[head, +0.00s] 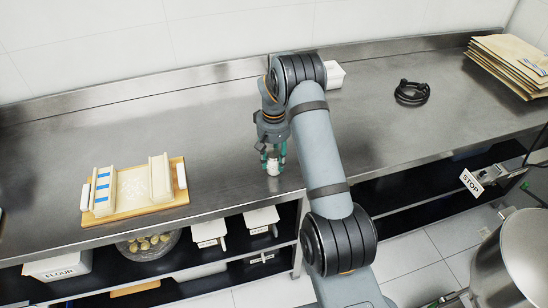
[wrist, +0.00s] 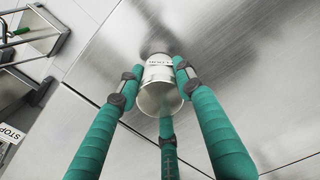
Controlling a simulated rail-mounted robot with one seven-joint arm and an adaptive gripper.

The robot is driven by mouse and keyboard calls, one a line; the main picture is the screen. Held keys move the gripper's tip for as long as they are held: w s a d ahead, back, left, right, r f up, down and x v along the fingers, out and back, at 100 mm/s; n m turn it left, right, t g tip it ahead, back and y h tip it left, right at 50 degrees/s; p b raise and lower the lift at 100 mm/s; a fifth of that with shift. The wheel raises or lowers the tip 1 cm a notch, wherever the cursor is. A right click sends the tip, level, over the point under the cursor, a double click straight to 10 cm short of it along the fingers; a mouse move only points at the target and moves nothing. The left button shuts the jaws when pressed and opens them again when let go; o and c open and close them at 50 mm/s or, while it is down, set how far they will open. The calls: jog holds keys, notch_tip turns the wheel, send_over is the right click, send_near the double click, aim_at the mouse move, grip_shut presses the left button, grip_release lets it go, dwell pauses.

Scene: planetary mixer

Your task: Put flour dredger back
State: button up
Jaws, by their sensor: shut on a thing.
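A wooden board (head: 140,207) with white rails and white powder lies at the left. Bins, including a FLOUR bin (head: 58,268), are below. The counter between board and gripper is clear.

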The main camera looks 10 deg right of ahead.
jog(key=shift+f, duration=0.1)
jog(key=shift+f+b, duration=0.15)
jog(key=shift+b, duration=0.15)
jog(key=o, duration=1.2)
notch_tip(320, 180, up, 13)
jog(key=shift+f+b, duration=0.2)
jog(key=shift+b, duration=0.25)
